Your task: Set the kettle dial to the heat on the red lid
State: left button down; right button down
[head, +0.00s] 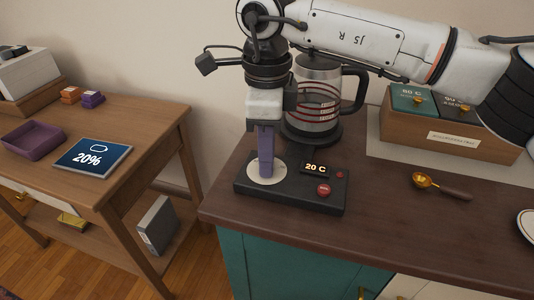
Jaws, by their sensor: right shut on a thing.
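The kettle's black base panel (334,200) lies on the dark wooden counter, with a display (316,168) reading 20 C. A pale round dial plate (254,177) is at the panel's left. My right gripper (267,172) points down over this plate, its purple fingers shut on the dial's knob, which they hide. The glass kettle (313,72) with a dark handle stands behind, partly covered by my right arm. I see no red lid. My left gripper is out of view.
A red button (323,189) is on the panel's right. A brass scoop (440,185) and a plate edge (526,222) lie on the counter at right. The wooden box (445,138) stands behind. A side table at left holds a 20% tablet (92,157) and purple tray (32,141).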

jog(key=shift+m, duration=0.8)
jog(key=c, duration=1.5)
grip_release()
jog(key=shift+r, duration=0.1)
notch_tip(320, 180, up, 10)
jog(key=shift+r+p, duration=0.1)
jog(key=shift+p, duration=0.25)
